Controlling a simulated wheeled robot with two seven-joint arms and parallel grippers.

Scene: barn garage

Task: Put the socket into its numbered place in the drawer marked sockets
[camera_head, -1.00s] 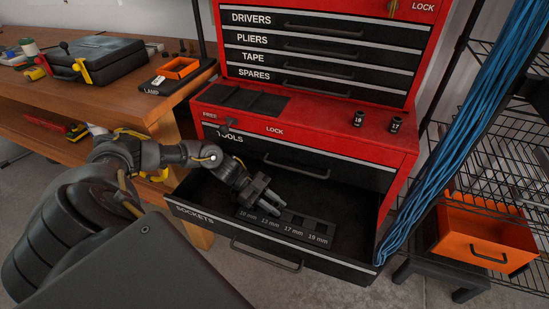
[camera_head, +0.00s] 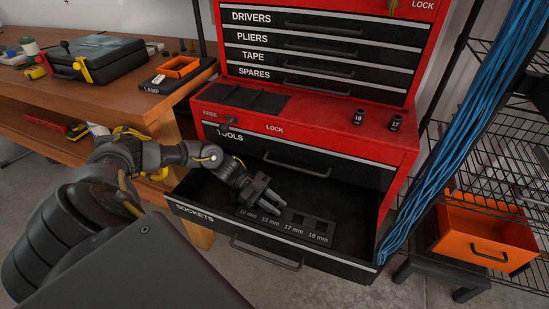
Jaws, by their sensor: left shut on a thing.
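The drawer marked sockets (camera_head: 195,215) is pulled open at the bottom of the red cabinet. Inside it lies a dark socket rail (camera_head: 318,228) with places labelled 10 mm, 13 mm, 17 mm and 19 mm. My left gripper (camera_head: 272,204) reaches into the drawer, tilted, with its fingertips low over the rail by the 10 and 13 mm places. It is shut on the socket, which the fingers hide almost wholly; I cannot tell whether it touches the rail. Two other dark sockets, one marked 17 (camera_head: 396,123) and one seemingly 19 (camera_head: 358,117), stand on the cabinet ledge. My right gripper is out of view.
The tools drawer (camera_head: 300,160) above is closed. A wooden bench (camera_head: 120,115) with a black case (camera_head: 95,60) and an orange tray (camera_head: 182,67) is at left. Blue cables (camera_head: 450,150), a wire rack and an orange bin (camera_head: 487,235) stand at right.

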